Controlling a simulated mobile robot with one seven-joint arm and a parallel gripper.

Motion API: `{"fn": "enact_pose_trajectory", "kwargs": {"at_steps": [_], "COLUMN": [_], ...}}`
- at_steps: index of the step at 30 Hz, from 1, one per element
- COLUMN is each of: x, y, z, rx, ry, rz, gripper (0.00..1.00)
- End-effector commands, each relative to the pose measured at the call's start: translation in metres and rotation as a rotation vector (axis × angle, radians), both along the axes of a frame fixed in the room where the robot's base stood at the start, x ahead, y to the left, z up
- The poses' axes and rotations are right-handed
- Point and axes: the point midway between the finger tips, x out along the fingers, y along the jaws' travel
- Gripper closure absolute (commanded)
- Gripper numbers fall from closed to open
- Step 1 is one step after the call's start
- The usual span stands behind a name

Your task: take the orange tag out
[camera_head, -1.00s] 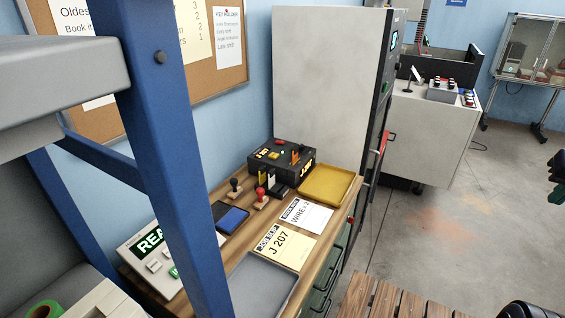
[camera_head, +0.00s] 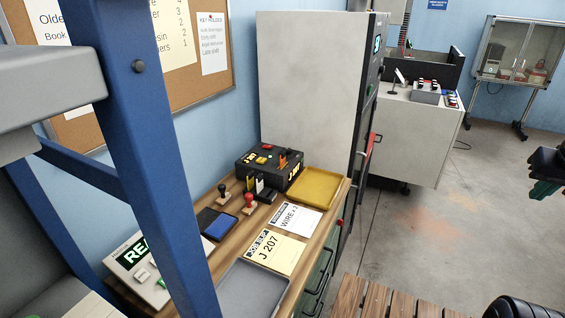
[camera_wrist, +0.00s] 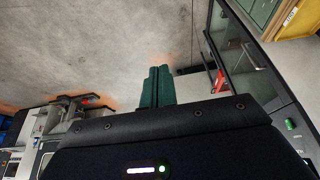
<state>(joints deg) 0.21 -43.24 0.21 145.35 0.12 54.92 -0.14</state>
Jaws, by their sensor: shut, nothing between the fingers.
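A small upright orange piece (camera_head: 283,161), which looks like the orange tag, stands at the black box (camera_head: 262,176) on the wooden bench in the head view. Whether it sits in a slot is too small to tell. Yellow and white upright pieces (camera_head: 255,185) stand in a small dark holder in front of the box. My gripper (camera_wrist: 160,72) shows its green fingers pressed together and empty in the wrist view, over grey floor. Its green fingers also show at the right edge of the head view (camera_head: 543,189), far from the bench.
On the bench are a yellow tray (camera_head: 306,205), two stamps, an ink pad, paper slips (camera_head: 272,251) and a grey tray (camera_head: 250,290). A blue post (camera_head: 140,150) blocks part of the left. A tall cabinet (camera_head: 310,80) stands behind. Open floor (camera_head: 430,230) lies right.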

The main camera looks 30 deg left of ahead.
Motion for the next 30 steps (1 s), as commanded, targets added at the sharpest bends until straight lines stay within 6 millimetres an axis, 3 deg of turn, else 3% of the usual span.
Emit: {"fn": "enact_pose_trajectory", "kwargs": {"at_steps": [1, 10, 21, 26, 30], "x": [0.0, 0.0, 0.007, 0.034, 0.067], "y": [0.0, 0.0, 0.004, 0.02, 0.044], "z": [0.0, 0.0, 0.005, 0.021, 0.038], "rx": [0.0, 0.0, -0.003, -0.019, -0.039], "ry": [0.0, 0.0, 0.005, 0.027, 0.054], "rz": [0.0, 0.0, 0.02, 0.103, 0.205], "gripper": [0.92, 0.35, 0.35, 0.35, 0.35]}}
